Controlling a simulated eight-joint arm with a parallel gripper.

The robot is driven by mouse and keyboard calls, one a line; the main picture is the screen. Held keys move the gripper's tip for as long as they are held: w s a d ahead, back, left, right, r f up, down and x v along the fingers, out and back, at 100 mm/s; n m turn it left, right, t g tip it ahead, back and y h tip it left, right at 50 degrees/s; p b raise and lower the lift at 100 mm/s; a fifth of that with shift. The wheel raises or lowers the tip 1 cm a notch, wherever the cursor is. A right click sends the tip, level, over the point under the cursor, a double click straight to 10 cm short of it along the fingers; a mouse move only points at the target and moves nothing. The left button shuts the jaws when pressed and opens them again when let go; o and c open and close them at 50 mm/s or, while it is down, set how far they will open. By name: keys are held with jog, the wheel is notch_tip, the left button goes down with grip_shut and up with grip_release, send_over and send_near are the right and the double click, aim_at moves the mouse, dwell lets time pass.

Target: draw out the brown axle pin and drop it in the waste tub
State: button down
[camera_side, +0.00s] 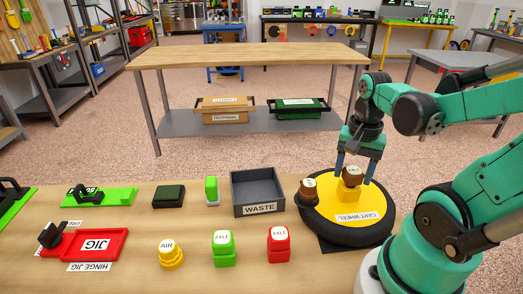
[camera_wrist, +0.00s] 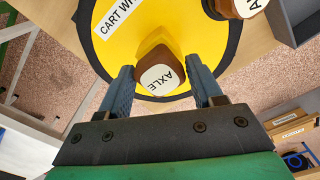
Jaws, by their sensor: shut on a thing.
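The brown axle pin (camera_side: 351,173), with a white AXLE label on top, stands at the raised yellow hub of the cart wheel (camera_side: 322,204). I cannot tell how deep it sits. My gripper (camera_side: 357,172) reaches down from above, shut on this pin. In the wrist view the pin (camera_wrist: 152,58) shows between the two blue fingertips of my gripper (camera_wrist: 165,82). The grey waste tub (camera_side: 238,203), marked WASTE, stands left of the wheel. Its inside looks empty. A grey corner of it shows top right in the wrist view (camera_wrist: 297,22).
A second brown labelled piece (camera_side: 309,190) stands at the wheel's left edge, near the tub. Green (camera_side: 223,249), red (camera_side: 278,245) and yellow (camera_side: 170,254) labelled pieces stand along the front. A red jig tray (camera_side: 118,247) lies at left. Bare bench lies between the tub and the front pieces.

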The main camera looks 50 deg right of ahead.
aim_at(351, 169)
jog(key=shift+r, duration=0.4)
jog(key=shift+r, duration=1.75)
jog(key=shift+w+r, duration=0.25)
jog(key=shift+w, duration=0.05)
jog(key=w+a+r+n, duration=0.1)
jog(key=w+a+r, duration=0.4)
jog(key=w, duration=0.3)
jog(key=w+a+r, duration=0.4)
jog(key=w+r, duration=0.1)
jog(key=w, duration=0.4)
jog(key=f, duration=1.9)
jog(key=shift+s+f, duration=0.15)
jog(key=shift+s, duration=0.1)
